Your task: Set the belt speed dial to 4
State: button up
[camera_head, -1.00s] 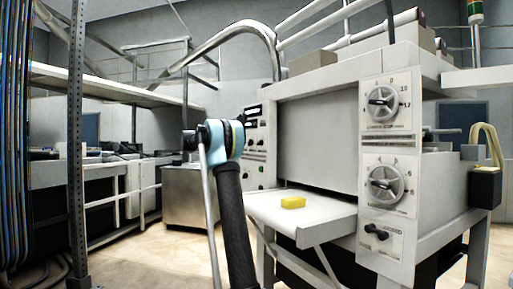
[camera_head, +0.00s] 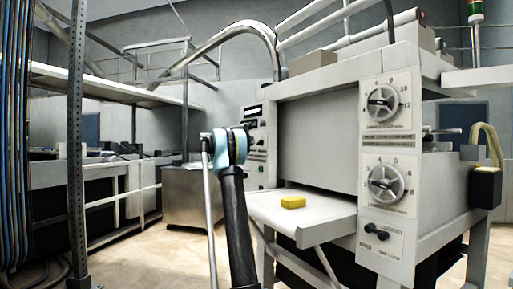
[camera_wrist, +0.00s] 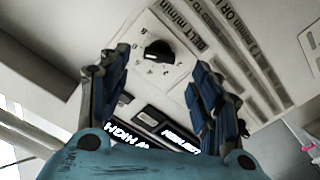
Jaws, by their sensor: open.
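In the wrist view, a black knob (camera_wrist: 157,52) sits on a pale panel inside a ring of small marks, beside large lettering that reads "BELT m/min". The pointer's exact setting is too small to read. My gripper (camera_wrist: 159,66) is open, its two blue-and-black fingers on either side of the knob in the picture. The knob appears beyond the fingertips, with no contact visible.
Two lit displays (camera_wrist: 125,133) lie below the knob in the wrist view. In the head view, two large dials, upper (camera_head: 383,103) and lower (camera_head: 385,184), are on the machine's right post. A yellow block (camera_head: 293,202) rests on the white belt (camera_head: 300,219). A metal cabinet (camera_head: 190,196) stands left.

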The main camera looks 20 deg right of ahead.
aim_at(258, 143)
jog(key=d, duration=0.3)
jog(key=w+d, duration=0.1)
jog(key=d, duration=0.2)
jog(key=shift+w+d, duration=0.1)
jog(key=shift+d, duration=0.05)
jog(key=shift+c, duration=0.3)
jog(key=c, duration=1)
jog(key=shift+d, duration=0.1)
